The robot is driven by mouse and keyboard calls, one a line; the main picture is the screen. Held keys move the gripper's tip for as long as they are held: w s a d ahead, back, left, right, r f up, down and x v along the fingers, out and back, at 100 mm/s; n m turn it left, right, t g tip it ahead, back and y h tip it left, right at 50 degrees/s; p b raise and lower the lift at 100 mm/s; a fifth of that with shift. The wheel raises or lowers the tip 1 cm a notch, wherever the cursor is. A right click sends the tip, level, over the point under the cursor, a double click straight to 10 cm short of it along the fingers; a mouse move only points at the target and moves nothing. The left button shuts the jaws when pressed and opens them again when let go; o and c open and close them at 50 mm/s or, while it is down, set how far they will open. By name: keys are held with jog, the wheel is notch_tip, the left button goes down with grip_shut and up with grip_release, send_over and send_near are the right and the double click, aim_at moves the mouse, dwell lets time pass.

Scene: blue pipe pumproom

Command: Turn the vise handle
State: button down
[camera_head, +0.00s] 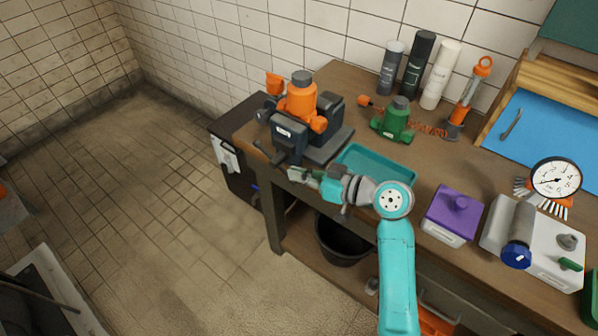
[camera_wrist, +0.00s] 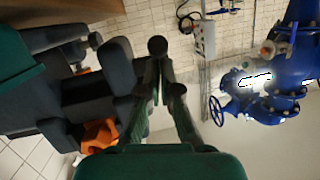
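The dark blue-grey vise (camera_head: 318,150) stands on the left end of the workbench with an orange part (camera_head: 300,103) on top. Its dark handle (camera_head: 265,152) shows at the vise's front left. My gripper (camera_head: 298,174) is at the bench's front edge, by the front of the vise and close to the handle. In the wrist view the green fingers (camera_wrist: 158,72) converge, with their tips close together just below a round dark knob (camera_wrist: 157,46), which looks like a handle end. Whether the bar is held between them is unclear. The vise body (camera_wrist: 90,80) fills the left side there.
A teal tray (camera_head: 377,163) lies right of the vise, close to my arm. A green part (camera_head: 396,121), several bottles and a purple box (camera_head: 453,214) stand farther right. A black bucket (camera_head: 343,240) is below the bench. The floor (camera_head: 150,190) at left is clear.

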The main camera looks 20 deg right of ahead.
jog(key=shift+w+a+f, duration=0.1)
jog(key=shift+f, duration=0.55)
jog(key=shift+w+a+f, duration=0.1)
jog(key=shift+f, duration=0.5)
jog(key=f, duration=0.1)
jog(key=w+a+f, duration=0.2)
jog(key=shift+w+f, duration=0.25)
jog(key=shift+f, duration=0.05)
jog(key=shift+d+r, duration=0.1)
jog(key=shift+r, duration=0.05)
